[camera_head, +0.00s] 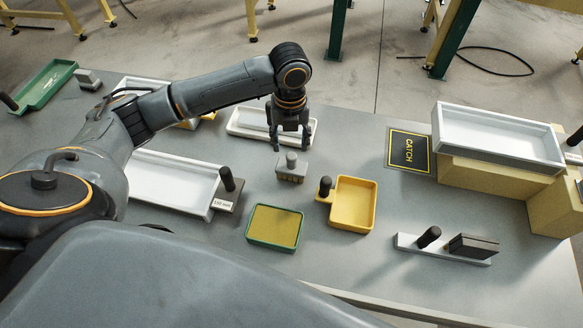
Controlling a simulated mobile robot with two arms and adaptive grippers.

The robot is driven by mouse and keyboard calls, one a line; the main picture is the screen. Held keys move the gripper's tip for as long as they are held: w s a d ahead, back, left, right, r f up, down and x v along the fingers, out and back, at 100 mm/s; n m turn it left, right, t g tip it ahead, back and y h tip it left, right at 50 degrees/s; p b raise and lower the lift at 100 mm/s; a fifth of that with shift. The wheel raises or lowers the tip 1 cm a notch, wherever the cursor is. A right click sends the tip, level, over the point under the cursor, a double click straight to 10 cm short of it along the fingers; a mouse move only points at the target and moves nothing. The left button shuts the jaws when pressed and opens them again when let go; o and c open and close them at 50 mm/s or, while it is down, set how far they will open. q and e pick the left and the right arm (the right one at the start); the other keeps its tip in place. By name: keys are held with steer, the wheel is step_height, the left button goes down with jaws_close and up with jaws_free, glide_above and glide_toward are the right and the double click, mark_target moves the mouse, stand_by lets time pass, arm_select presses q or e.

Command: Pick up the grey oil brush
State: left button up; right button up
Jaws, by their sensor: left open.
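The grey oil brush (291,170), a small grey block with a rounded knob on top and a brownish lower edge, stands on the grey table near the middle. My left gripper (290,145) points down right above the brush, its fingers open and spread to either side of the knob. The fingertips are close to the knob; whether they touch it I cannot tell. My right gripper is not in view.
A white tray (240,126) lies just behind the gripper. A green-rimmed tray (249,237) and a yellow tray (369,205) with a black-knobbed handle are in front.

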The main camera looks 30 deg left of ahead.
mark_target(291, 155)
arm_select(q)
steer(key=shift+f, duration=0.65)
steer(key=shift+f+p, duration=0.35)
steer(key=shift+p, duration=0.05)
step_height(291, 155, down, 4)
steer(key=shift+w+d+r+p, duration=0.1)
steer(key=shift+w+r+p, duration=0.1)
steer(key=shift+p, duration=0.5)
steer(key=shift+f, duration=0.4)
steer(key=shift+c, duration=0.3)
jaws_close()
